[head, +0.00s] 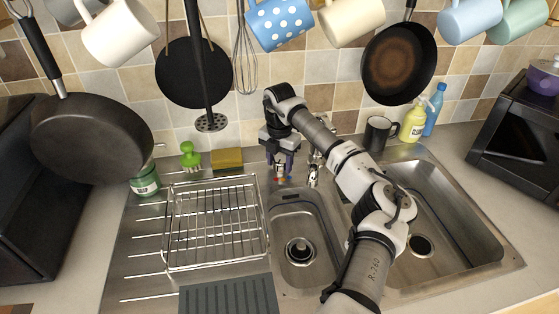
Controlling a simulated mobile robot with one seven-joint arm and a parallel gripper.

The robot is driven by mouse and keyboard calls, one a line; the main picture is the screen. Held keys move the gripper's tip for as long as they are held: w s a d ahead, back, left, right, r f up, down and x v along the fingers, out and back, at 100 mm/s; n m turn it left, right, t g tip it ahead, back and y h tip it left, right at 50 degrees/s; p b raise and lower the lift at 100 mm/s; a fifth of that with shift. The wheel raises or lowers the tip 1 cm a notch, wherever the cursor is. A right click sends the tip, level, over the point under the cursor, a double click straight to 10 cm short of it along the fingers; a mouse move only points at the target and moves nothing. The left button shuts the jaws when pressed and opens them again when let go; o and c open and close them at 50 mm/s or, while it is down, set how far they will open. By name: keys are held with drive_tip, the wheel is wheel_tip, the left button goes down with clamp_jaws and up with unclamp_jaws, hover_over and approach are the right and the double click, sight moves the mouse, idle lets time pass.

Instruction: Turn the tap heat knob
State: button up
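The metal tap (315,158) stands behind the sink, partly hidden by my arm. A small metal knob (280,172) with a tiny red mark is at the back edge of the left basin, left of the tap. My gripper (279,170) points down over this knob with its two fingers apart, one on each side. The fingers hide part of the knob. I cannot tell whether they touch it.
A black mug (377,133) and soap bottles (413,121) stand behind the right basin. A wire dish rack (215,222), a yellow sponge (227,159) and a green brush (190,155) are left. Pans (92,138) and mugs (280,22) hang above.

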drive_tip(key=c, duration=0.6)
drive_tip(key=shift+o, duration=0.2)
drive_tip(key=shift+f+n+b, duration=0.1)
drive_tip(key=shift+n+b, duration=0.3)
drive_tip(key=shift+n, duration=0.1)
drive_tip(key=shift+d+n+b, duration=0.1)
drive_tip(key=shift+n+b, duration=0.4)
drive_tip(key=shift+n, duration=0.1)
drive_tip(key=n+b, duration=0.2)
drive_tip(key=n, duration=0.1)
drive_tip(key=n+b, duration=0.2)
drive_tip(key=n, duration=0.4)
drive_tip(key=shift+d+n, duration=0.15)
drive_tip(key=shift+n, duration=0.25)
drive_tip(key=o, duration=1)
drive_tip(key=shift+c, duration=0.2)
